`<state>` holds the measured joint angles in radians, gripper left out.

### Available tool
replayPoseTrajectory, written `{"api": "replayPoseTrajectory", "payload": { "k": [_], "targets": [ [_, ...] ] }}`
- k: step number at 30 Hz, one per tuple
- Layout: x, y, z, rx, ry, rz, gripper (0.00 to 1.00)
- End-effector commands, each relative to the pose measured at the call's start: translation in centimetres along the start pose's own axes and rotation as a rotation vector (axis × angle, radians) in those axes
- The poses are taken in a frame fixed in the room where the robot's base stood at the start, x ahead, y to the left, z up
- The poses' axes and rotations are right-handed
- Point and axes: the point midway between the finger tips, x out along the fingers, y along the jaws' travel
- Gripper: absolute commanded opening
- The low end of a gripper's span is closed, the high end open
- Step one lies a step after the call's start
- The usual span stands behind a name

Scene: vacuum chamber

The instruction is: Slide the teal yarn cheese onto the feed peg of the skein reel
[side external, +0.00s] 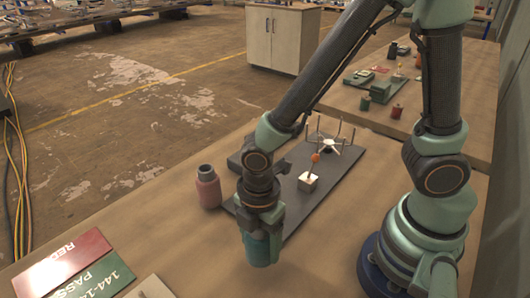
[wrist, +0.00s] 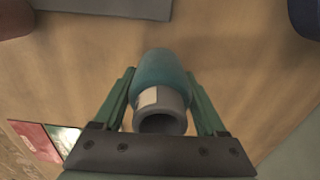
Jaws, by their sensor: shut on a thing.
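The teal yarn cheese (wrist: 163,72) is held between the two green fingers of my gripper (wrist: 164,95) in the wrist view. Its grey hollow core end (wrist: 160,122) faces the camera, with a pale label patch beside it. In the side view the teal cheese (side external: 262,248) hangs below my gripper (side external: 260,212), over the bench near the front edge of the dark board. The skein reel (side external: 333,146) with several thin upright posts stands at the board's far end. A small white block with a red-tipped peg (side external: 309,178) sits on the board; I cannot tell if this is the feed peg.
Red and green plates (side external: 75,268) lie at the bench's front left. A second bench (side external: 400,105) with similar items is behind. Bare wood lies around the cheese.

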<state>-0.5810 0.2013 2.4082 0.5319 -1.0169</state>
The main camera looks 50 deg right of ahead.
Motion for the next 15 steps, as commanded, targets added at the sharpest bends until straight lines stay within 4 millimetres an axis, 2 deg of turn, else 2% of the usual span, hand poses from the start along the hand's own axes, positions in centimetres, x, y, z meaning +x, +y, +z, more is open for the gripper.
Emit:
{"api": "replayPoseTrajectory", "payload": {
  "k": [15],
  "targets": [
    [-12.8, 0.1, -0.1, 0.000, 0.006, 0.009, 0.14]
  ]
}}
